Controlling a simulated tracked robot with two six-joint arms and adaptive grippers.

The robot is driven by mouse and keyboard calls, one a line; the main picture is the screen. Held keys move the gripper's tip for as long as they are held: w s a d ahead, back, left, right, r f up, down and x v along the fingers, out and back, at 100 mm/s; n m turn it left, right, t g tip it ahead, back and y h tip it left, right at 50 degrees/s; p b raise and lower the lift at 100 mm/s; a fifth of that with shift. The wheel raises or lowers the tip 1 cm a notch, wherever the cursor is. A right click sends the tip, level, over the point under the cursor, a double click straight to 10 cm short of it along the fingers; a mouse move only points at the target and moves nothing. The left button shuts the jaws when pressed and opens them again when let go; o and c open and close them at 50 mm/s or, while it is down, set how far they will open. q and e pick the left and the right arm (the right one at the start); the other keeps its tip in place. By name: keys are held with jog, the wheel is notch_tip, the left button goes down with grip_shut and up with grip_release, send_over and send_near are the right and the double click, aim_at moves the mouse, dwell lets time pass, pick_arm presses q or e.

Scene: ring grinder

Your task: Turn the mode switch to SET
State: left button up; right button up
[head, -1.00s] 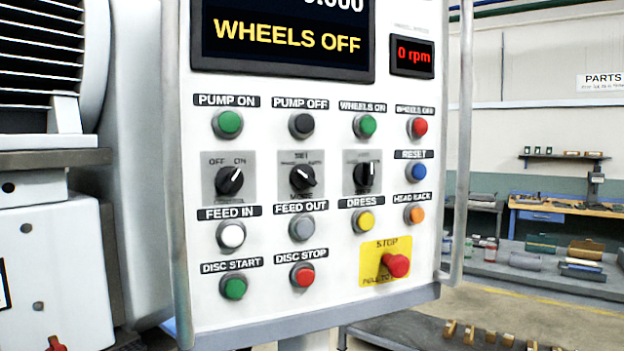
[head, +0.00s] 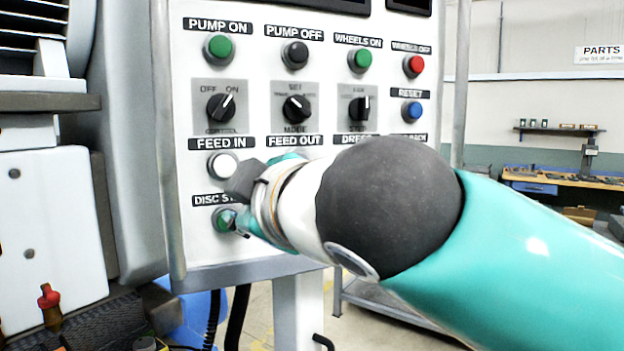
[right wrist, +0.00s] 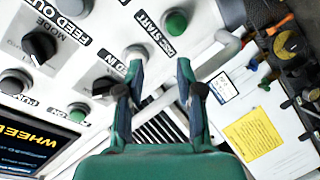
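The mode switch (head: 296,109) is a black knob on a grey plate, in the middle of the knob row on the white panel, with MODE below it. I cannot clearly read its pointer direction. It also shows in the right wrist view (right wrist: 40,46), at upper left, apart from the fingers. My right gripper (right wrist: 160,68) is open and empty, its green fingers parted in front of the panel's lower left, near the white FEED IN button (right wrist: 137,53). In the head view my right arm hides most of that gripper. My left gripper is not in view.
The OFF/ON knob (head: 221,107) is left of the mode switch and another knob (head: 359,108) is right of it. Push buttons sit close above and below, including green DISC START (right wrist: 175,22). A metal rail (head: 166,150) runs along the panel's left edge.

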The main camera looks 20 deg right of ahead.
jog(key=s+d+r+m+t+h, duration=0.2)
jog(key=s+d+r+t, duration=0.1)
jog(key=s+d+r, duration=0.65)
jog(key=p, duration=0.4)
send_near(301, 108)
jog(key=w, duration=0.9)
jog(key=shift+a+r, duration=0.1)
jog(key=shift+a, duration=0.2)
jog(key=shift+s, duration=0.1)
